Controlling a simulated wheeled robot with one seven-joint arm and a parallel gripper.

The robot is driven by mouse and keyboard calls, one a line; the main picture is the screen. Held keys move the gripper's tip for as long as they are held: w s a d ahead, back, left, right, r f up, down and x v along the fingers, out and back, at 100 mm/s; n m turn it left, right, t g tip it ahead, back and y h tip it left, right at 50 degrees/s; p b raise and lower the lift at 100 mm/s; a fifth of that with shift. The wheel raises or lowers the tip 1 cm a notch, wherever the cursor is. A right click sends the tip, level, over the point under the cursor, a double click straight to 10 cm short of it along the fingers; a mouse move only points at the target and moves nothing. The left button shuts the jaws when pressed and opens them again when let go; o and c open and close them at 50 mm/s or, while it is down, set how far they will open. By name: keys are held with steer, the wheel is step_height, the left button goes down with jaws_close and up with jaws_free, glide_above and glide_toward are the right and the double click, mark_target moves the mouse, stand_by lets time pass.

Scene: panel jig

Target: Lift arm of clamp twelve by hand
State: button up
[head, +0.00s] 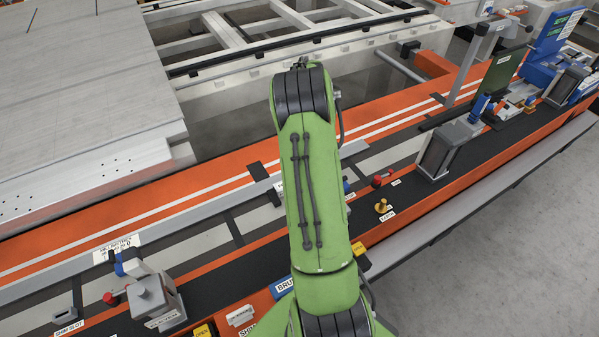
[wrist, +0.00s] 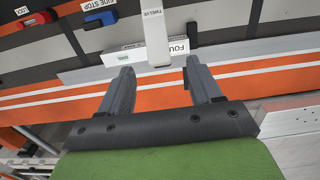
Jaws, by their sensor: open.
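In the wrist view a pale upright bar (wrist: 155,38) carries a label reading TWELVE; I take it as the arm of clamp twelve. It stands just beyond my gripper (wrist: 160,72), roughly in line with the gap between the fingers. My gripper is open with nothing between its two grey fingers. The bar appears apart from both fingertips. A white plate reading FOU (wrist: 179,46) is partly hidden behind the bar. In the head view my green arm covers the gripper and the clamp in front of it.
A red handle (wrist: 38,20) marked LOCK and a blue handle by a SIDE STOP label (wrist: 101,18) are at upper left in the wrist view. In the head view, a grey clamp (head: 154,300) stands at lower left and a brass knob (head: 382,206) right of my arm.

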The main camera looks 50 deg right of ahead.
steer(key=f, duration=1.1)
steer(key=shift+d+f, duration=0.25)
steer(key=shift+f, duration=0.15)
steer(key=shift+c, duration=0.3)
jaws_close()
